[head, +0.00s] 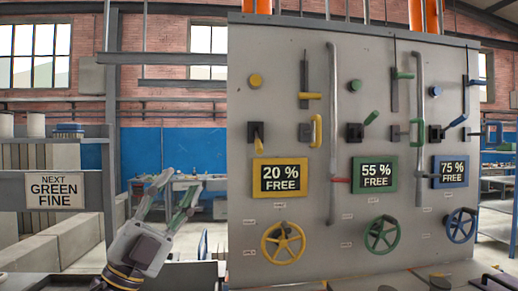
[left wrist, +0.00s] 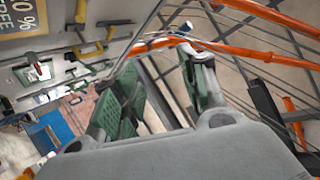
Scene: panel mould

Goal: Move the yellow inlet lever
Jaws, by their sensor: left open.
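The grey panel (head: 340,200) carries several yellow controls. A short yellow lever (head: 257,131) on a dark square mount sits above the yellow "20 % FREE" display (head: 281,178). Right of it are a yellow loop handle (head: 317,131) and, higher, a yellow slide handle (head: 310,96); labels are too small to read. My left gripper (head: 180,188) is open and empty, left of the panel and apart from it, lower than the lever. In the left wrist view, its spread fingers (left wrist: 160,70) have nothing between them; yellow handles (left wrist: 88,48) show at upper left. My right gripper is out of view.
Green controls (head: 371,118) and blue controls (head: 457,121) stand to the right. A yellow handwheel (head: 283,243) is low on the panel. A "NEXT GREEN FINE" sign (head: 55,190) hangs at left. Orange pipes (left wrist: 240,55) cross the left wrist view.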

